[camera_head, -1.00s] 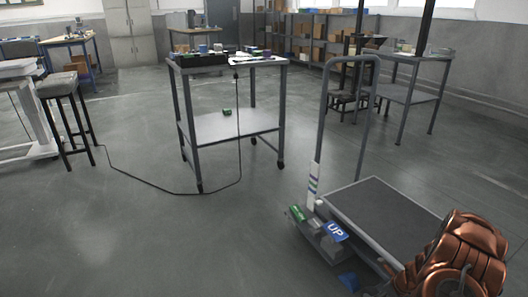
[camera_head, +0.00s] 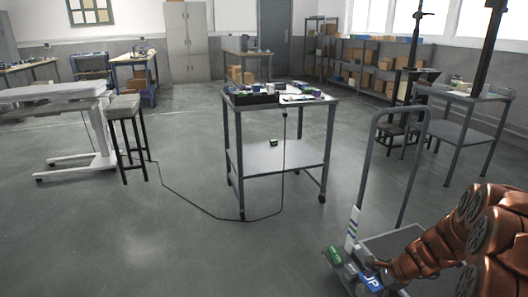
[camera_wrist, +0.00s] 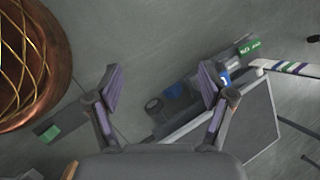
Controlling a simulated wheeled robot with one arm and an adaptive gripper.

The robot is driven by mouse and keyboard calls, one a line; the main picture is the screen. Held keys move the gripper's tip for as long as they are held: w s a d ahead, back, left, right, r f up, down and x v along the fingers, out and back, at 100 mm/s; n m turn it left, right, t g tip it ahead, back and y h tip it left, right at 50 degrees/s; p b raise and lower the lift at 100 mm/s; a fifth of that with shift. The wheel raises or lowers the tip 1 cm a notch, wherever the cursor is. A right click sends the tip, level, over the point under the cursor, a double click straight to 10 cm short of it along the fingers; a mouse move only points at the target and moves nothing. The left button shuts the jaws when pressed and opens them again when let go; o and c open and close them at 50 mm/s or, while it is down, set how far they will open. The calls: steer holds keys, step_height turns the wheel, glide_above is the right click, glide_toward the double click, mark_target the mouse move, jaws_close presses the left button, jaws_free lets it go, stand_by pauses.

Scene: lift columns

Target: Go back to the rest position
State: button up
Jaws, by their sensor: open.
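My gripper (camera_wrist: 160,84) shows in the wrist view with its two fingers spread apart. Nothing is between the fingertips. Below them is a low platform trolley (camera_wrist: 255,122) with a blue sign and a green label at its end. In the head view my copper-coloured arm reaches in from the lower right, over the trolley (camera_head: 384,240). The gripper itself cannot be made out clearly there.
A wheeled two-shelf table (camera_head: 232,150) with small items on top stands in the middle. A black cable (camera_head: 190,201) runs from it across the floor to a stool (camera_head: 123,108) beside a white table (camera_head: 60,94). The floor at front left is clear.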

steer(key=s+a+r+n+g+p, duration=0.1)
steer(key=s+a+r+n+p, duration=0.3)
steer(key=r, duration=0.5)
steer(key=s+a+r+n+g+p, duration=0.1)
steer(key=s+a+r+n+p, duration=0.3)
steer(key=r, duration=0.4)
steer(key=s+a+r+n+g+p, duration=0.1)
steer(key=s+a+r+n+p, duration=0.1)
steer(key=s+a+r+p, duration=0.5)
steer(key=s+r+n+g+h+p, duration=0.2)
steer(key=s+r+n+p, duration=0.7)
steer(key=s+r, duration=1)
step_height(320, 180, up, 2)
steer(key=h+p, duration=0.1)
steer(key=h, duration=0.1)
steer(key=shift+d+r+n+h, duration=0.2)
steer(key=shift+d+n+h, duration=0.1)
steer(key=shift+n, duration=0.1)
